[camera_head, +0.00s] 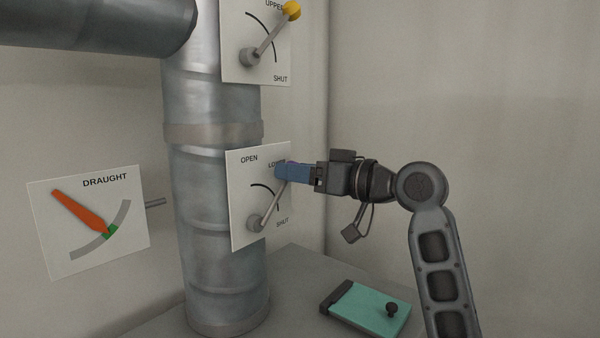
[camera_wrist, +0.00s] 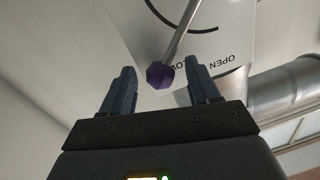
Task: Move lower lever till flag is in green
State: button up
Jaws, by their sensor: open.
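The lower lever (camera_head: 270,205) is a grey rod on a white plate marked OPEN, LOWER and SHUT, and it slants up to the right from its hub. Its purple knob (camera_wrist: 160,75) shows between the fingertips in the wrist view; in the head view my gripper mostly hides it. My gripper (camera_head: 284,171) has blue fingers, open around the knob with gaps on both sides; it also shows in the wrist view (camera_wrist: 160,85). The orange flag (camera_head: 80,210) on the DRAUGHT dial (camera_head: 50,235) points down right, its tip at the green segment (camera_head: 111,232).
The upper lever (camera_head: 268,39) with a yellow knob stands above on its own plate. A metal duct (camera_head: 205,175) stands behind the plates. A teal clipboard-like object (camera_head: 362,307) with a black knob lies on the grey surface (camera_head: 290,275) below my arm.

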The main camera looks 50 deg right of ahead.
jog(key=s+d+b, duration=0.1)
jog(key=s, duration=0.6)
jog(key=shift+s, duration=0.3)
jog(key=shift+s+d, duration=0.1)
